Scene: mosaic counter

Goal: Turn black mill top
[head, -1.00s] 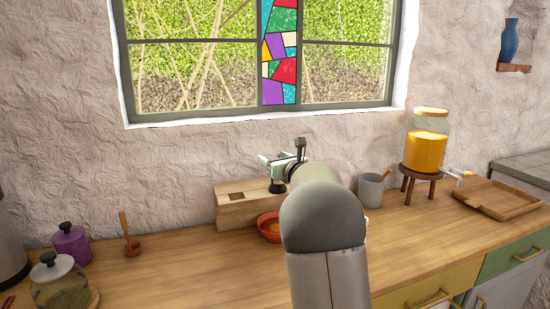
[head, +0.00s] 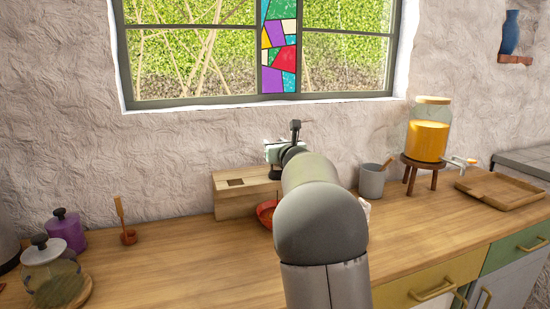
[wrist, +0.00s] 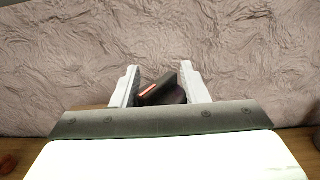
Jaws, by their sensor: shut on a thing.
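The black mill shows as a small dark piece (head: 275,173) under my gripper in the head view, by the right end of the wooden box. In the wrist view its black top (wrist: 172,95) sits between the two pale fingers, with a tilted dark bar with a reddish edge across it. My gripper (wrist: 160,88) is shut on this top. In the head view my gripper (head: 277,153) is small and partly covered by my own arm. The mill's lower body is mostly hidden.
A wooden box (head: 230,204) stands against the wall, with a red bowl (head: 266,213) in front. A grey cup (head: 371,182) and a juice dispenser (head: 428,140) stand to the right. Jars (head: 66,228) stand far left.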

